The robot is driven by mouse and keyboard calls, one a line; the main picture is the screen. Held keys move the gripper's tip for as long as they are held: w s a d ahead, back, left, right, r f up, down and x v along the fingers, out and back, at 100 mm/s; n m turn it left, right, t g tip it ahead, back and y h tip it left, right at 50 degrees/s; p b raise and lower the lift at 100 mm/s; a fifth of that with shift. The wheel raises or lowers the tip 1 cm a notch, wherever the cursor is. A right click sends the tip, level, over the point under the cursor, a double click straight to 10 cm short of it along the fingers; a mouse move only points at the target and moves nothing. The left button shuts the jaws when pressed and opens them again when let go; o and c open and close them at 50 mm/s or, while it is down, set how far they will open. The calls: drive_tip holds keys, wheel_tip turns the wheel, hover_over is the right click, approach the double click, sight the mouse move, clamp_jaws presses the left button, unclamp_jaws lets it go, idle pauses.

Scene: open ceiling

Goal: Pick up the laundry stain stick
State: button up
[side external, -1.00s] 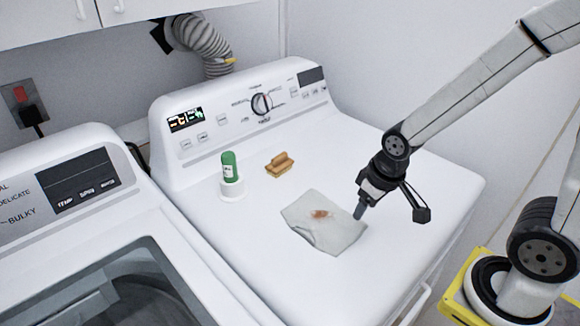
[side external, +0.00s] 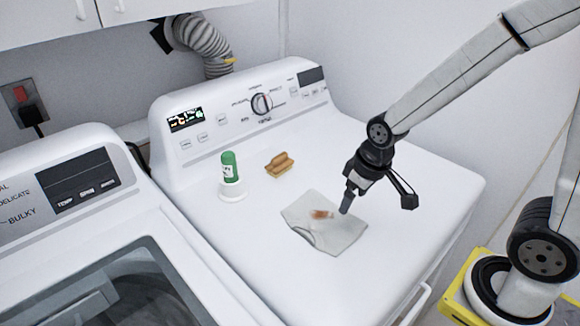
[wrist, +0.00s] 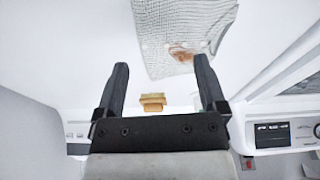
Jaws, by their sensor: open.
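The laundry stain stick, a green capped tube with a white label (side external: 228,165), stands upright in a white round holder (side external: 233,191) on the dryer top in the side view. My gripper (side external: 346,206) points down over the right part of the stained cloth (side external: 330,237), well to the right of the stick. In the wrist view my gripper (wrist: 162,72) has its two dark fingers spread apart with nothing between them. A pale, faintly green patch shows beside the right finger there; I cannot tell if it is the stick.
The washer (side external: 75,230) stands at left. The dryer top's front is clear.

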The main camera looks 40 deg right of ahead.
drive_tip(key=w+a+r+n+y, duration=0.1)
drive_tip(key=w+a+r+n, duration=0.15)
drive_tip(key=w, duration=0.45)
drive_tip(key=w+a+r+n, duration=0.1)
drive_tip(key=w+n, duration=0.2)
drive_tip(key=w, duration=0.4)
wheel_tip(320, 180, up, 4)
drive_tip(key=n+g+y, duration=0.1)
drive_tip(key=n+y, duration=0.2)
drive_tip(key=n, duration=0.6)
hover_over(228, 154)
drive_tip(key=d, duration=0.2)
drive_tip(key=shift+s+f+m, duration=0.1)
drive_tip(key=shift+s+m, duration=0.15)
drive_tip(key=shift+s, duration=0.1)
drive_tip(key=shift+x, duration=1.25)
drive_tip(key=shift+f, duration=0.1)
drive_tip(key=shift+x, duration=2.55)
clamp_jaws()
